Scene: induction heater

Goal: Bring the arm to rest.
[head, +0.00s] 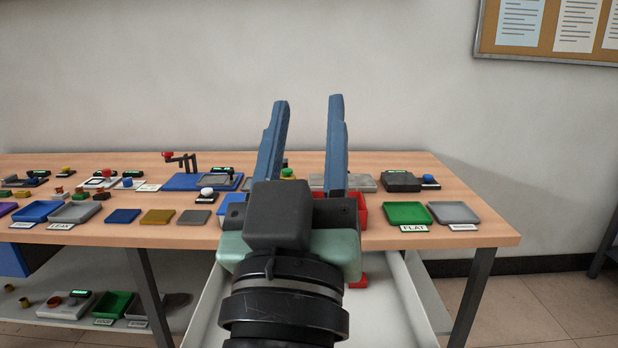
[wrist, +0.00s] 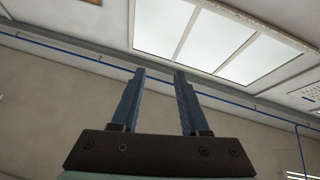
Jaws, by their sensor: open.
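My gripper (head: 305,135) is in the middle of the head view, raised in front of the workbench with its two blue fingers pointing up. The fingers are apart with nothing between them. In the wrist view my gripper (wrist: 160,85) is also open and empty, with wall and ceiling behind it. My arm and gripper hide the middle of the workbench (head: 330,235) in the head view.
The workbench carries several trays, among them a green tray (head: 407,213) and a grey tray (head: 453,213) at the right. A blue device with a red knob (head: 167,155) stands left of my gripper. A lower shelf (head: 60,308) holds more items. The space above the bench looks clear.

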